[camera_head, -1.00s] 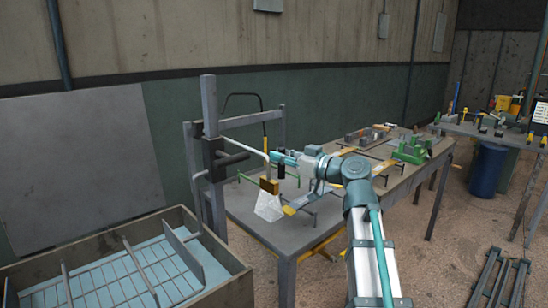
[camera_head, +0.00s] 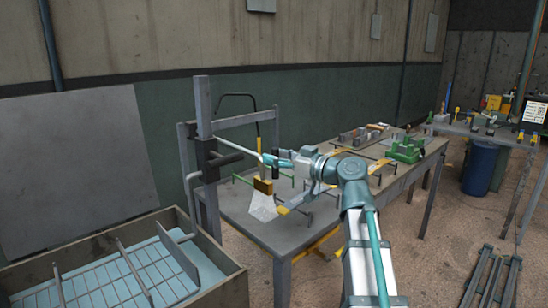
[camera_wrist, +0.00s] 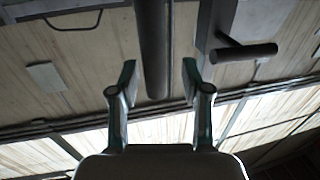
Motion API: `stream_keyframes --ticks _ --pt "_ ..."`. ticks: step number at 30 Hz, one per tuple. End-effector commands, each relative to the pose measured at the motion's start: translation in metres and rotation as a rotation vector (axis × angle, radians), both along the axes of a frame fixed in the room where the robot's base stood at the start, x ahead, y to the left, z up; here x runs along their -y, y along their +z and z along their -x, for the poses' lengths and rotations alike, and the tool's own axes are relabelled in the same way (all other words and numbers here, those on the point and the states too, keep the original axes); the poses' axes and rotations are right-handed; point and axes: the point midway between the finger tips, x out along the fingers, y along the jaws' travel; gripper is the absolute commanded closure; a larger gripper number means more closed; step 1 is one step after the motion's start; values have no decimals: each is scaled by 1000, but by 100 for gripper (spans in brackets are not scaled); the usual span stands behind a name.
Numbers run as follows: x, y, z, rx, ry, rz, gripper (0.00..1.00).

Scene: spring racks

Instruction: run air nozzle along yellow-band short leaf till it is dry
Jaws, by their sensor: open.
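The air nozzle hangs over the near end of the bench, with a brass-yellow block (camera_head: 262,187) and a pale translucent fan (camera_head: 263,207) below it. A black upright handle (camera_head: 275,163) stands beside the block. My gripper (camera_head: 273,160) is at this handle, pointing left. In the wrist view a dark cylinder (camera_wrist: 153,50) lies between the spread fingers of my gripper (camera_wrist: 158,80), with gaps showing on both sides. A grey leaf with a yellow mark (camera_head: 286,210) lies on the bench just right of the fan; I cannot tell whether it is the short one, or wet.
A grey post (camera_head: 203,130) with a dark horizontal bar stands left of my gripper. A tank of pale blue liquid (camera_head: 90,280) is at lower left. Further along the bench are more leaves and a green fixture (camera_head: 405,150). A blue bin (camera_head: 479,167) stands at right.

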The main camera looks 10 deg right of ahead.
Motion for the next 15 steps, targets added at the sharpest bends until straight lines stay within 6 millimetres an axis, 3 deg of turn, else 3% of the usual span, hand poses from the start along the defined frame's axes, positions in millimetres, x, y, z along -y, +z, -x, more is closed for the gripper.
stream_keyframes --ticks 15 --pt "61 -1 68 0 -1 0 52"
